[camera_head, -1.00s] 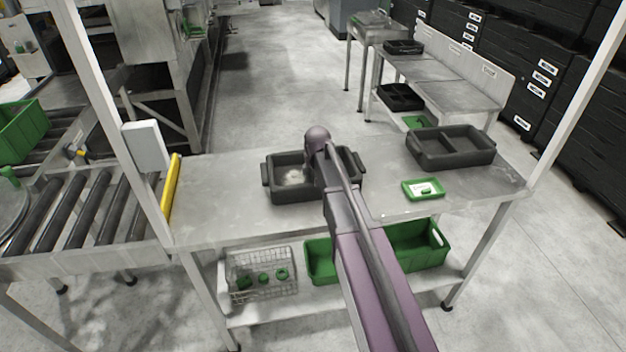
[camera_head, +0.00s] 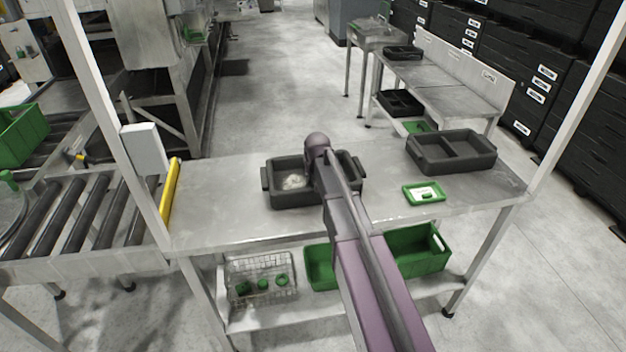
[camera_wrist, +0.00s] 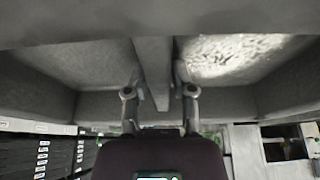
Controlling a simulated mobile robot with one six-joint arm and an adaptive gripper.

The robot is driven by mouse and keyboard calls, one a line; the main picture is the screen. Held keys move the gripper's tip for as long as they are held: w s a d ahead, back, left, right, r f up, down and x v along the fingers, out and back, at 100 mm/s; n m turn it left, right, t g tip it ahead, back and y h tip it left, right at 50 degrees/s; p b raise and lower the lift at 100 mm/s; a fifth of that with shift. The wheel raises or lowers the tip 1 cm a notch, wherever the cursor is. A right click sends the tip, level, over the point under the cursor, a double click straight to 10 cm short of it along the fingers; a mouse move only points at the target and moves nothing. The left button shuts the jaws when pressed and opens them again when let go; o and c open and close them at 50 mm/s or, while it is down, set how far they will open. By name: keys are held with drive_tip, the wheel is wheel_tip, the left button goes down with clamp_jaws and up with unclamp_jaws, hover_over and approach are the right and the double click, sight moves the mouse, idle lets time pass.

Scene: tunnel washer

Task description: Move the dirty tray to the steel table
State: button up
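The dirty tray (camera_head: 292,201) is a dark two-compartment tray with end handles and a whitish stain in its left compartment. It rests on a metal table (camera_head: 225,210) in the head view. My gripper (camera_wrist: 160,85) is at this tray; in the head view my arm hides it and part of the right compartment. In the wrist view the fingers stand on either side of the tray's divider (camera_wrist: 152,65), very near it. I cannot tell whether they touch it. The stain shows at upper right there. Another steel table (camera_head: 435,77) with a backsplash stands at the back right.
A second dark divided tray (camera_head: 452,168) and a green-framed card (camera_head: 423,193) sit right of the dirty tray. A wire basket (camera_head: 261,278) and green bins (camera_head: 420,264) are on the shelf below. A roller conveyor (camera_head: 95,210) lies left. White posts flank the table.

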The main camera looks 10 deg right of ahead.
sight(356, 183)
clamp_jaws()
drive_tip(key=shift+r, duration=0.15)
wheel_tip(356, 183, up, 4)
drive_tip(key=p, duration=0.3)
drive_tip(key=shift+f+p, duration=0.25)
drive_tip(key=shift+p, duration=0.15)
drive_tip(key=s+d, duration=0.3)
drive_tip(key=s, duration=0.1)
drive_tip(key=s+d, duration=0.3)
drive_tip(key=d, duration=0.1)
drive_tip(key=s+d+r+p, duration=0.1)
drive_tip(key=s+d, duration=0.3)
drive_tip(key=shift+s+r, duration=0.1)
drive_tip(key=shift+s, duration=0.25)
